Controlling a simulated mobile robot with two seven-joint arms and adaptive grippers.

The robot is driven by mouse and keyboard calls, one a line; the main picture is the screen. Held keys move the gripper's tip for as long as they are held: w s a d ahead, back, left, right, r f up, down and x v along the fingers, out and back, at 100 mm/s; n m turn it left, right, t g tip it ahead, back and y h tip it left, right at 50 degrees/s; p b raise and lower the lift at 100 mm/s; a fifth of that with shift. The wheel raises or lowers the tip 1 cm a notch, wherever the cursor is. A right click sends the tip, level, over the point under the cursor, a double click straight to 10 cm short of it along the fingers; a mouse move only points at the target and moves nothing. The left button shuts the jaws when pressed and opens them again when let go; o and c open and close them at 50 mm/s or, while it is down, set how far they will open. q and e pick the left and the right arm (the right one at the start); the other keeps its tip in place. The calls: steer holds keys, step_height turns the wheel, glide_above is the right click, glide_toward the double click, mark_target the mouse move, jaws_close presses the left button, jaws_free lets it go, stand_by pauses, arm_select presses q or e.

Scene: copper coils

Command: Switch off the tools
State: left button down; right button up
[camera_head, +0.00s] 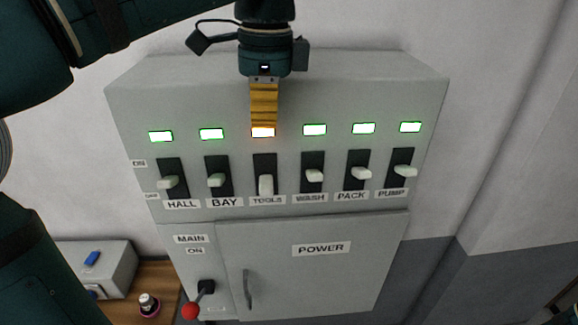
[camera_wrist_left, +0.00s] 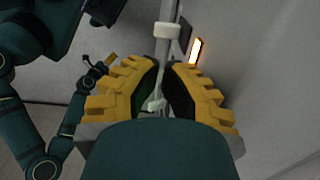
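The grey power panel (camera_head: 280,90) has a row of labelled switches with a lamp above each. A gripper at the left of the wrist view, apparently my right (camera_wrist_left: 105,63), is small and unclear.
A red-knobbed main handle (camera_head: 191,310) is below. A wooden table (camera_head: 155,275) stands at lower left.

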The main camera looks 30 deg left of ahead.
mark_target(271, 189)
arm_select(q)
steer(key=shift+d+r+h, duration=0.2)
steer(key=shift+r+h, duration=0.2)
steer(key=shift+r, duration=0.25)
arm_select(e)
steer(key=shift+w+d+r, duration=0.15)
steer(key=shift+w, duration=0.2)
arm_select(q)
steer(key=shift+f, duration=0.1)
step_height(271, 189, down, 14)
steer(key=shift+r+b, duration=0.1)
steer(key=shift+b, duration=0.9)
arm_select(e)
step_height(271, 189, down, 2)
steer(key=shift+f, duration=0.1)
arm_select(q)
steer(key=shift+f+t+b, duration=0.25)
steer(key=shift+t+b, duration=0.15)
steer(key=shift+b, duration=0.15)
arm_select(e)
steer(key=shift+f, duration=0.6)
steer(key=shift+f, duration=0.1)
